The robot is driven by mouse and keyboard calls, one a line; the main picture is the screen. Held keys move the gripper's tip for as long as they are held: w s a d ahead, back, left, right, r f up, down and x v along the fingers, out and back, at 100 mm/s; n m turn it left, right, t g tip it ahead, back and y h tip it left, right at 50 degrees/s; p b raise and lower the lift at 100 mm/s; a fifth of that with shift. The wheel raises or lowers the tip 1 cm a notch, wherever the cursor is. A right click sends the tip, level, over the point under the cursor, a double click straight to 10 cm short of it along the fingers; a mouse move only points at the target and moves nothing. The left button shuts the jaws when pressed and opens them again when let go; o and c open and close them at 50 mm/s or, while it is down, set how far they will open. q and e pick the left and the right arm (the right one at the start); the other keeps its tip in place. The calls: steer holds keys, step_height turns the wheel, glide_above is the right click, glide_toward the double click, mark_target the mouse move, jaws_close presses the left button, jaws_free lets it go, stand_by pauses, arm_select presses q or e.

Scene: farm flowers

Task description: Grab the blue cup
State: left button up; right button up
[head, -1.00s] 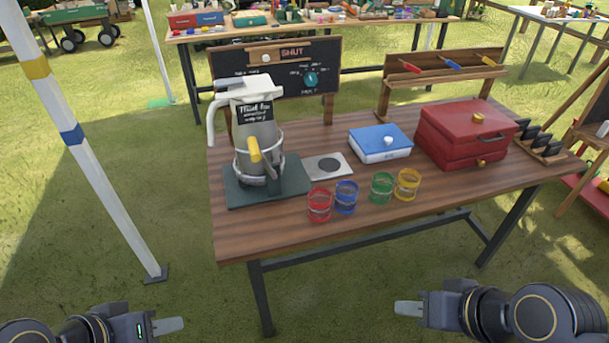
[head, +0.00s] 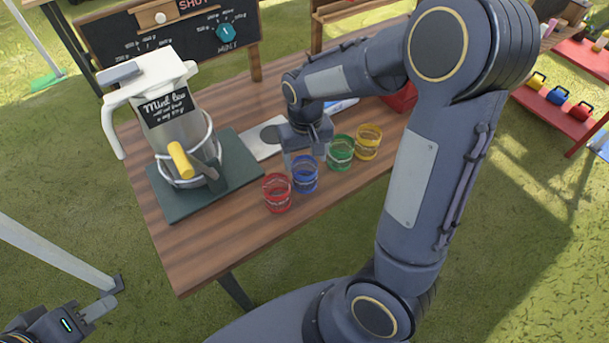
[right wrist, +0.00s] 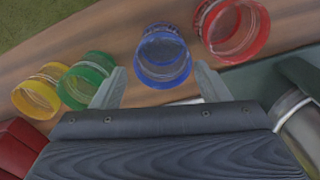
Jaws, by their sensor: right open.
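The blue cup (head: 305,174) stands upright on the wooden table, between the red cup (head: 277,192) and the green cup (head: 340,153). My right gripper (head: 304,160) is directly over and behind the blue cup, pointing down. In the right wrist view the blue cup (right wrist: 163,54) lies ahead of and between the two open fingertips (right wrist: 158,80), and nothing is gripped. I cannot tell whether a finger touches the cup. My left gripper (head: 100,308) is at the lower left, away from the table; its finger gap is not clear.
A yellow cup (head: 368,141) stands beyond the green one, in a close row. A silver dispenser (head: 172,110) with a yellow tap stands on a dark green board (head: 238,165) to the left. A chalkboard (head: 110,45) is at the back. The table front is bare.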

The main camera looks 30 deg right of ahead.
steer(key=f, duration=0.7)
steer(key=shift+a+f, duration=0.2)
steer(key=shift+f, duration=0.05)
steer(key=c, duration=0.7)
